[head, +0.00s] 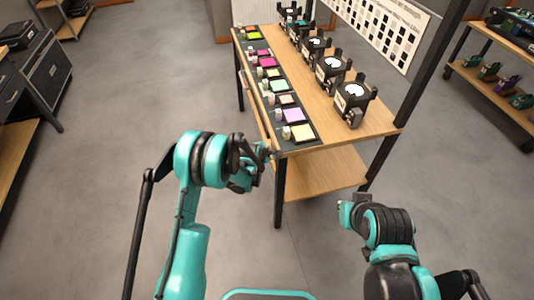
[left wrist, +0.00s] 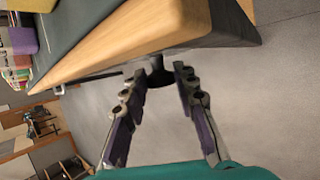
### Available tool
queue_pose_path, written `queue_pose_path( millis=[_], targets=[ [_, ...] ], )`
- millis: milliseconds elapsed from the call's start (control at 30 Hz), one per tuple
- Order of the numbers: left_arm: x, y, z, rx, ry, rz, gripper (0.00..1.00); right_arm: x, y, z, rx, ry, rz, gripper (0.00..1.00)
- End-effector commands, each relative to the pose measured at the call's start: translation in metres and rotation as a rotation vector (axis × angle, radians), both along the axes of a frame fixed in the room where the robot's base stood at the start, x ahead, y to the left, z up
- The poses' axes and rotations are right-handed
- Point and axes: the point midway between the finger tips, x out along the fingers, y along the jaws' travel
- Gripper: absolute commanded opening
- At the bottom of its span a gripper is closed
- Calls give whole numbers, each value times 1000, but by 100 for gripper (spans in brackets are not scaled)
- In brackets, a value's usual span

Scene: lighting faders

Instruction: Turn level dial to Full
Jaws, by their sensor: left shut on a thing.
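A dark knob, which looks like the level dial (left wrist: 158,76), sits under the table's wooden edge in the left wrist view. My left gripper (left wrist: 158,83) has its two fingertips on either side of it and is shut on it. The dial's marks and its setting cannot be read. In the head view my left gripper (head: 264,152) is at the near left corner of the table, and the dial is hidden there. My right gripper (head: 346,207) is low to the right of the table leg, away from the dial; its jaws are too small to read.
The wooden table (head: 372,122) carries a dark strip with several coloured pads and small pale knobs, such as the yellow pad (head: 302,132). Several black lamps (head: 354,92) stand along its right side. A shelf rack (head: 490,75) is at right.

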Motion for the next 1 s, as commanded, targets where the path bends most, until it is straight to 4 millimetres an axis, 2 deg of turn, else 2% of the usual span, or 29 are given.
queue_pose_path(
  millis=[367, 400, 433, 467, 800, 1000],
  targets=[
    [0, 0, 0, 2, -3, 1, 0, 0, 0, 0, 0, 0, 0, 0],
    [0, 0, 0, 2, -3, 1, 39, 0, 0, 0, 0, 0, 0, 0],
    [0, 0, 0, 2, -3, 1, 47, 0, 0, 0, 0, 0, 0, 0],
    [0, 0, 0, 2, -3, 1, 49, 0, 0, 0, 0, 0, 0, 0],
    [-2, 1, 2, 1, -3, 0, 49, 0, 0, 0, 0, 0, 0, 0],
    [-20, 7, 24, 1, -3, 2, 49, 0, 0, 0, 0, 0, 0, 0]
  ],
)
